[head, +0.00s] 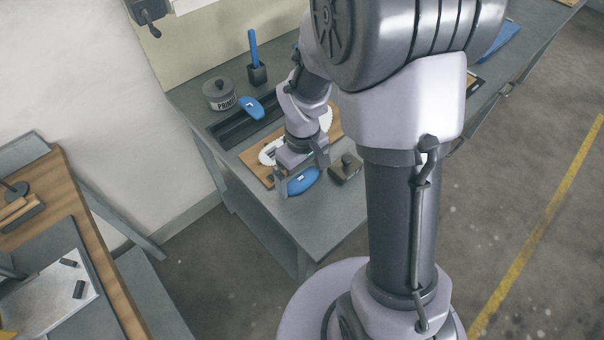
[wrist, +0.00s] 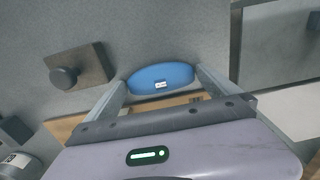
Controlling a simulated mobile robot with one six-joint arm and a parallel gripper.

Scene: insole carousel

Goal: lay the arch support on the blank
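One blue oval arch support (head: 303,181) with a small white label lies near the bench's front edge; it also shows in the wrist view (wrist: 161,79). My gripper (head: 302,175) is over it, fingers wide apart. In the wrist view my gripper's fingertips (wrist: 162,78) stand at the two ends of the support, with no clear grip on it; contact is hard to judge. The white blank (head: 268,151) lies on a wooden board just behind my gripper, partly hidden by my arm. A second blue labelled piece (head: 252,108) lies farther back.
A dark block with a round knob (head: 346,168) stands right of the support, and also shows in the wrist view (wrist: 78,68). A grey primer pot (head: 219,94) and a holder with a blue stick (head: 257,72) stand at the back. A wooden side table (head: 70,205) is at left.

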